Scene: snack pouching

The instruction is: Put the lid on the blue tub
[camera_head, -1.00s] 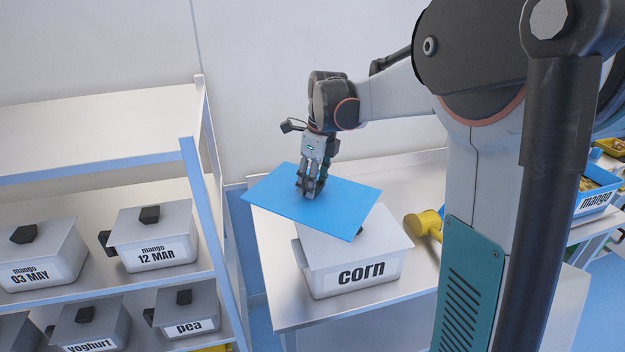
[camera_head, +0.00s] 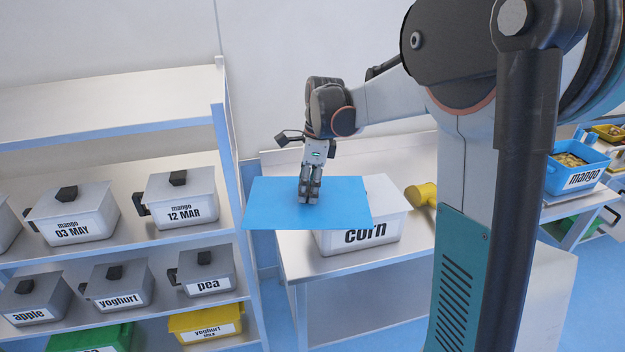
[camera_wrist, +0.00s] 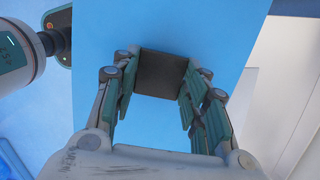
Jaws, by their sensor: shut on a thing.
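The blue lid (camera_head: 270,208) is a flat rectangle held in the air, roughly level, in front of and overlapping the corn tub in the head view. My gripper (camera_head: 309,198) is shut on the lid's dark knob. In the wrist view my gripper (camera_wrist: 160,88) has its fingers on both sides of the square dark knob (camera_wrist: 162,70), with the lid (camera_wrist: 215,25) behind it. The blue tub (camera_head: 579,182), labelled mango, stands open at the far right on a table, with yellowish contents showing. The lid and the blue tub are well apart.
A grey corn tub (camera_head: 382,235) and a yellow object (camera_head: 424,194) are on the metal table (camera_head: 330,265). A shelf rack (camera_head: 110,250) with several grey lidded tubs stands at the left. Blue floor (camera_head: 590,300) shows at the lower right.

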